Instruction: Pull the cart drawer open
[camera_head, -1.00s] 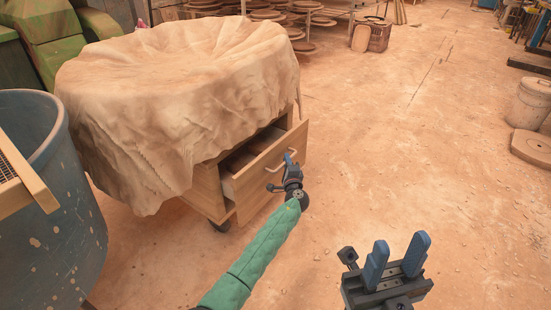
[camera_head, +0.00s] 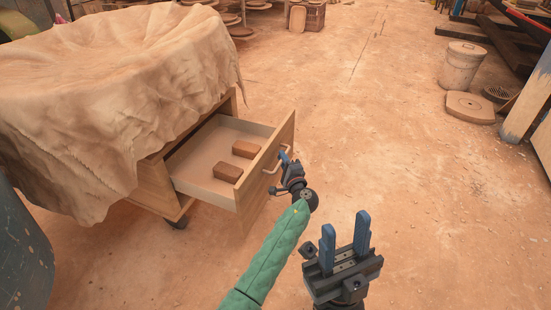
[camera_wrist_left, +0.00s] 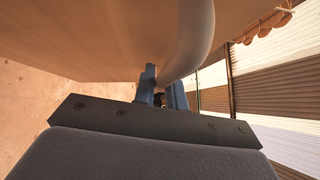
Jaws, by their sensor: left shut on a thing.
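The wooden cart drawer (camera_head: 212,160) stands well out of the cart (camera_head: 152,188), which is draped with a tan cloth. Two reddish-brown blocks (camera_head: 228,172) lie on the drawer's pale floor. My left gripper (camera_head: 285,160) is shut on the drawer's curved handle (camera_head: 271,168) at the front panel. In the left wrist view the blue fingers (camera_wrist_left: 163,88) close around the pale handle (camera_wrist_left: 190,45), under the wooden panel. My right gripper (camera_head: 346,240) is open and empty above the floor, to the right of my left arm.
A blue-grey drum (camera_head: 22,255) stands at the lower left beside the cart. The floor in front of the drawer is clear.

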